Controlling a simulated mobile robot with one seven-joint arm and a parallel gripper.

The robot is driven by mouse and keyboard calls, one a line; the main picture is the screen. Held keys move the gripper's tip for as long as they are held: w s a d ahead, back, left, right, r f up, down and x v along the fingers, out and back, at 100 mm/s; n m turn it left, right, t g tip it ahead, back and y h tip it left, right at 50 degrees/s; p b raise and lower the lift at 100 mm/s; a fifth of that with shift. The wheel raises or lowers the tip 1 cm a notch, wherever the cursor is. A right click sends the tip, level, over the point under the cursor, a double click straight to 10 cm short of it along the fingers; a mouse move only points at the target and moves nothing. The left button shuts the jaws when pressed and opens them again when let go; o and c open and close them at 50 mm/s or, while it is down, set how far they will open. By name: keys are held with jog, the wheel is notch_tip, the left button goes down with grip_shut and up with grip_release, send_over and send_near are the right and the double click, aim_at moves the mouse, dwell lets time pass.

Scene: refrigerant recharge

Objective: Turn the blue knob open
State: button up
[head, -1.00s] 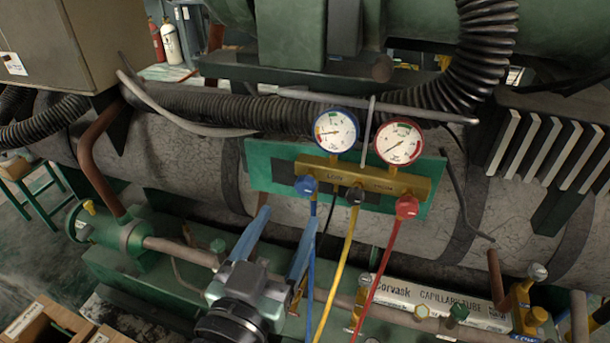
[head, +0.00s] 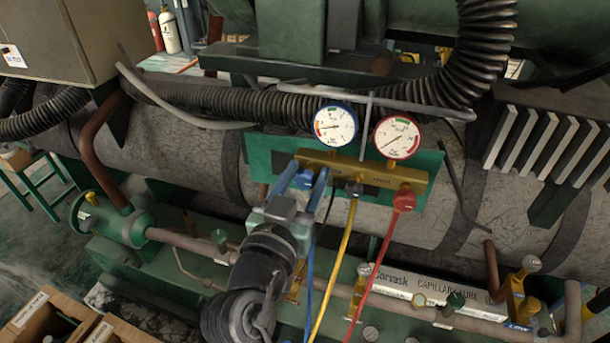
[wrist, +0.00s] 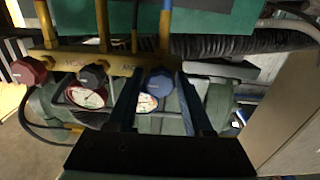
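The blue knob (head: 304,180) is on the left end of the yellow gauge manifold (head: 365,171), below the blue-rimmed gauge (head: 335,126). My gripper (head: 306,176) has its blue fingers pointing up at the knob, one on each side. In the wrist view the blue knob (wrist: 160,83) shows between the two fingers of my gripper (wrist: 158,90), with space visible beside it. The gripper looks open, and I cannot tell whether either finger touches the knob. A black knob (head: 354,188) and a red knob (head: 405,200) are to the right on the manifold.
Blue, yellow (head: 336,265) and red (head: 374,270) hoses hang from the manifold. A red-rimmed gauge (head: 398,138) is above it. A green plate (head: 262,157) is behind it. A white capillary tube box (head: 430,290) lies at the lower right. Open cardboard boxes (head: 50,320) stand at the lower left.

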grip_shut()
jog(key=shift+n, duration=0.3)
jog(key=n+p, duration=0.1)
jog(key=n, duration=0.3)
jog(key=shift+a+p, duration=0.1)
jog(key=shift+p, duration=0.25)
jog(key=n+p, duration=0.2)
jog(key=n, duration=0.3)
jog(key=shift+n, duration=0.4)
jog(key=n+p, duration=0.3)
jog(key=n, duration=0.2)
jog(key=n+p, duration=0.2)
jog(key=n, duration=0.2)
jog(key=shift+a+f+n, duration=0.1)
jog(key=shift+f+n, duration=0.05)
jog(key=shift+n, duration=0.15)
jog(key=shift+f+n, duration=0.1)
jog(key=shift+n, duration=0.2)
